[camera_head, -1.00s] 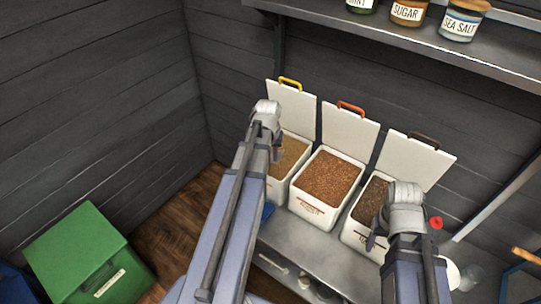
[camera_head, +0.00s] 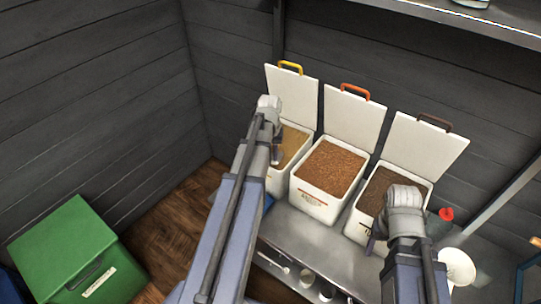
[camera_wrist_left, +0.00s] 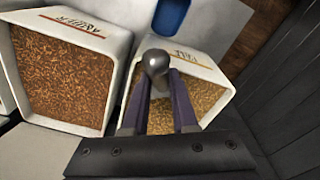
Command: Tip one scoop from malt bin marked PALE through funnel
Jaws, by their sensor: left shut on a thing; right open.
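The malt bin marked PALE (camera_head: 278,186) stands leftmost of three open white bins, with pale grain (camera_wrist_left: 205,97) inside. Its inverted label shows in the left wrist view. My left gripper (camera_head: 277,154) is over this bin, its fingers (camera_wrist_left: 161,75) shut on a grey round-ended thing (camera_wrist_left: 155,61), probably the scoop's handle. The rest of that thing is hidden, so I cannot tell whether it carries grain. My right gripper (camera_head: 372,243) is open and empty at the front of the right bin. A white flared thing (camera_head: 457,266), possibly the funnel, stands at the right.
The AMBER bin (camera_head: 312,203) is in the middle, a darker-grain bin (camera_head: 357,226) at right. Their raised lids stand behind. A red-topped thing (camera_head: 446,214) is at right. A green box (camera_head: 70,245) stands lower left. Small cups sit below the steel counter (camera_head: 310,243).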

